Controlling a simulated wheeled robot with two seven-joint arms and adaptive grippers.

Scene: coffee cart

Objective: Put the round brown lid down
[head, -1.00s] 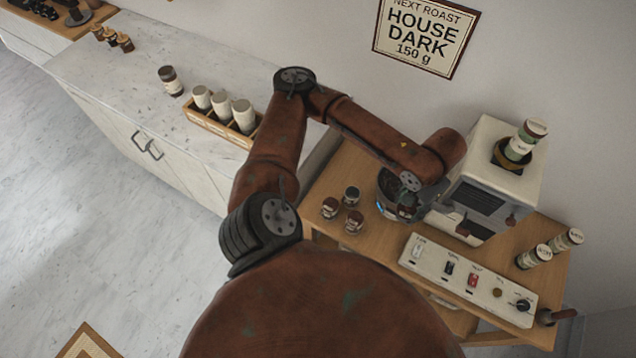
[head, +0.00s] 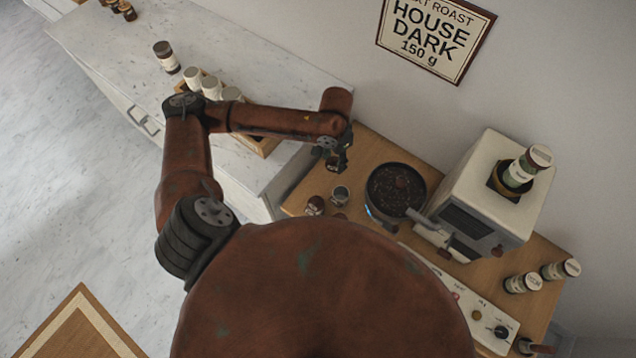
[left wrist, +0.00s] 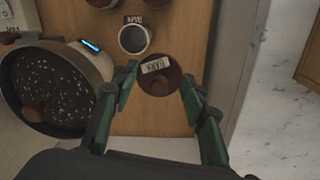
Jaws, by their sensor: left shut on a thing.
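The round brown lid (left wrist: 160,76) with a pale "DARK" tag is between the green fingertips of my left gripper (left wrist: 158,84) in the left wrist view. The gripper is shut on it. In the head view my left gripper (head: 337,158) is over the left back part of the wooden table (head: 375,145), with the lid small at its tips. I cannot tell whether the lid touches the table. An open jar (left wrist: 134,39) with a grey inside stands beside the lid; it also shows in the head view (head: 340,194). My right gripper is not in view.
A round pan of dark beans (head: 396,190) stands right of the jars, beside the white machine (head: 497,190). A lidded jar (head: 315,205) stands near the open one. A pale counter (head: 240,40) with a rack of canisters is at the left.

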